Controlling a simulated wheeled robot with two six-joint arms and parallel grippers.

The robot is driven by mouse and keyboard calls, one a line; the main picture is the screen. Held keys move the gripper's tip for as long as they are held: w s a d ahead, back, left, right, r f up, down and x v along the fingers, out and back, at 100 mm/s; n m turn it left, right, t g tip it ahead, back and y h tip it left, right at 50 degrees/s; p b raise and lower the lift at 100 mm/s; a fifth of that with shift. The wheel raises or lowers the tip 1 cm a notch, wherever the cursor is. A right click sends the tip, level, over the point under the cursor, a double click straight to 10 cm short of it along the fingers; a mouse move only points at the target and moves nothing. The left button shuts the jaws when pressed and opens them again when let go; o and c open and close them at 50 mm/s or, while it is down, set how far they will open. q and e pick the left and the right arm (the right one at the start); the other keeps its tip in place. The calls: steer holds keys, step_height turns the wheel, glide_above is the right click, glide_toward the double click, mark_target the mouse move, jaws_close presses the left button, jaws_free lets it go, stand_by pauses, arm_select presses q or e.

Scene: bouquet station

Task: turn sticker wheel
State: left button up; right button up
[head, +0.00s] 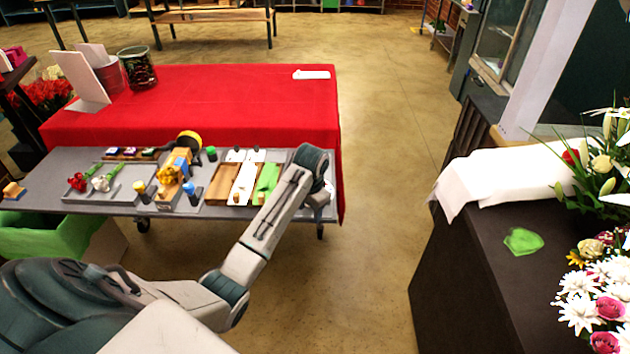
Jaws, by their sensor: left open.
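My left arm reaches in from the lower left. Its gripper (326,193) is open at the right end of the grey table (110,208), small and partly hidden by my wrist. A pale shape beside the gripper is too small to make out, and I cannot tell whether they touch. No sticker wheel is clearly recognisable. A round yellow and dark roll (189,139) stands at the table's back, left of the gripper, by an orange-yellow block-like device (174,167). My right gripper is not in view.
Trays with red and white flowers (104,181) and a wooden box (222,184) lie on the grey table. A red-covered table (230,100) adjoins behind. A dark counter (480,270) with flowers stands right. The floor (375,180) between is clear.

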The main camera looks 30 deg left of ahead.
arm_select(q)
steer(key=w+r, duration=0.2)
steer(key=w+a+r, duration=0.1)
steer(key=r, duration=0.1)
steer(key=shift+w+a+r, duration=0.1)
steer(key=shift+w+r, duration=0.25)
steer(key=shift+r, duration=0.05)
steer(key=w+a+r, duration=0.3)
steer(key=w+r, duration=0.2)
steer(key=r, duration=0.3)
steer(key=shift+g+h, duration=0.4)
step_height(320, 180, down, 10)
steer(key=p, duration=0.3)
steer(key=shift+r, duration=0.1)
steer(key=shift+f, duration=0.4)
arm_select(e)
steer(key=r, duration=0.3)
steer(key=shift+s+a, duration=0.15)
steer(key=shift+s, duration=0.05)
arm_select(q)
steer(key=shift+c, duration=0.4)
steer(key=c, duration=0.9)
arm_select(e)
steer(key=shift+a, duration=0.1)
